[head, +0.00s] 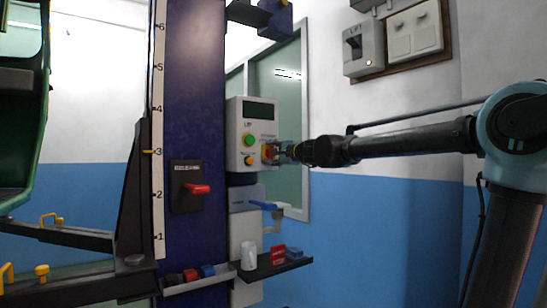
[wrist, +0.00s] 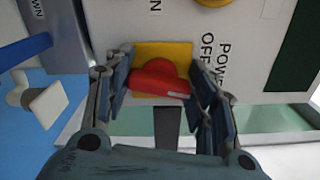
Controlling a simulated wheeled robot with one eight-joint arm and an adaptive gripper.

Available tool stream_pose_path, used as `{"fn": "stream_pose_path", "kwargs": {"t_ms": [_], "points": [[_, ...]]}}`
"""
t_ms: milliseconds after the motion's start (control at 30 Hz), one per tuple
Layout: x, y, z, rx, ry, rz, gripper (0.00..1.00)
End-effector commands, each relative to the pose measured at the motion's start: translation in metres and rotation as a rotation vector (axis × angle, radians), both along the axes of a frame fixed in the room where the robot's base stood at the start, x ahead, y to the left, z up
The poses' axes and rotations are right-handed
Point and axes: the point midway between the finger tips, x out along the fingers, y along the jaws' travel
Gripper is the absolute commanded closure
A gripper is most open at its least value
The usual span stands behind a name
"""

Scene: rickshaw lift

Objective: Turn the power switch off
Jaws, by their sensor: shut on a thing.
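The letters "OFF" and part of "POW" show beside the plate in the wrist view. My gripper (wrist: 161,78) has one finger on each side of the knob and is shut on it. The knob's long bar lies roughly across the wrist picture, between the fingers. In the head view my gripper (head: 284,152) reaches the box from the right and partly covers the switch.
The box also carries a dark display, a green button (head: 249,140) and an orange button (head: 250,160). A blue-handled valve (head: 263,205) and a small shelf (head: 270,267) sit below. A red lever (head: 197,188) is on the blue column. A LIFT switch box (head: 363,48) hangs upper right.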

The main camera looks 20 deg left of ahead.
Motion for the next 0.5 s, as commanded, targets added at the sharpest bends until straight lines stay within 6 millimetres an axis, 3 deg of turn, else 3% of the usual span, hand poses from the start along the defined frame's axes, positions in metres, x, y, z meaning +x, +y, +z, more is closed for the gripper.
{"fn": "stream_pose_path", "kwargs": {"t_ms": [500], "points": [[-0.0018, 0.0005, -0.0041, -0.316, -0.373, 0.005, 0.73]]}}
